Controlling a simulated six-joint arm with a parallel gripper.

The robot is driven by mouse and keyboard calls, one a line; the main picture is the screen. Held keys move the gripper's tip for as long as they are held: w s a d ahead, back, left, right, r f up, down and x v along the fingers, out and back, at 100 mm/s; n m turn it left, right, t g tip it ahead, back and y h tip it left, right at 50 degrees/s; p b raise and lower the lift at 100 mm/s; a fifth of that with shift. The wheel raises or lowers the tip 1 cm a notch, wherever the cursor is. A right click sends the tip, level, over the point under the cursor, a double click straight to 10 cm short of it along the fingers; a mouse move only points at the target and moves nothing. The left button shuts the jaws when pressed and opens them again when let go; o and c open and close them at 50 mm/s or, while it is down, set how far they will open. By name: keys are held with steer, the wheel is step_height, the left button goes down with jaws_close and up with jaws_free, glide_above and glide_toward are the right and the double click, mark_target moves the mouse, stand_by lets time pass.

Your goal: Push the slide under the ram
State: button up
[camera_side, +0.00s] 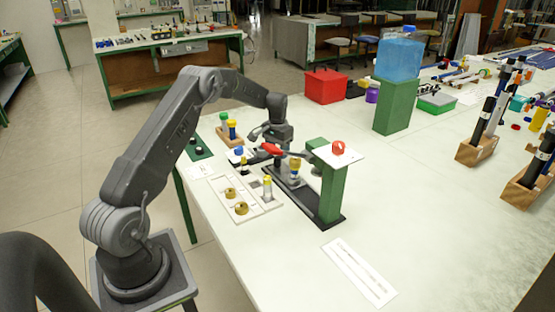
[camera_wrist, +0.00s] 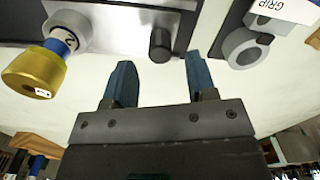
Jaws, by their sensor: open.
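In the wrist view, a grey slide plate (camera_wrist: 115,25) carries a round grey socket holding a blank with a blue band and a gold end (camera_wrist: 35,72). A dark round knob (camera_wrist: 160,43) stands on the plate. My gripper (camera_wrist: 160,72) is open and empty, with the knob just beyond and between its fingertips, apart from them. In the side view, my gripper (camera_side: 297,154) is over the black press base (camera_side: 331,219), beside the green press post (camera_side: 332,193). A gold-topped blank (camera_side: 295,165) shows below it. The ram and slide are partly hidden there.
A pale tray (camera_side: 262,207) with gold rings and an upright blank lies left of the press. In the wrist view, a grey ring (camera_wrist: 244,48) and a GRIP label (camera_wrist: 292,8) are at right.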

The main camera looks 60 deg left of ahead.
mark_target(278, 158)
steer(key=shift+f, duration=1.9)
steer(key=shift+c, duration=0.4)
jaws_close()
steer(key=shift+d, duration=0.1)
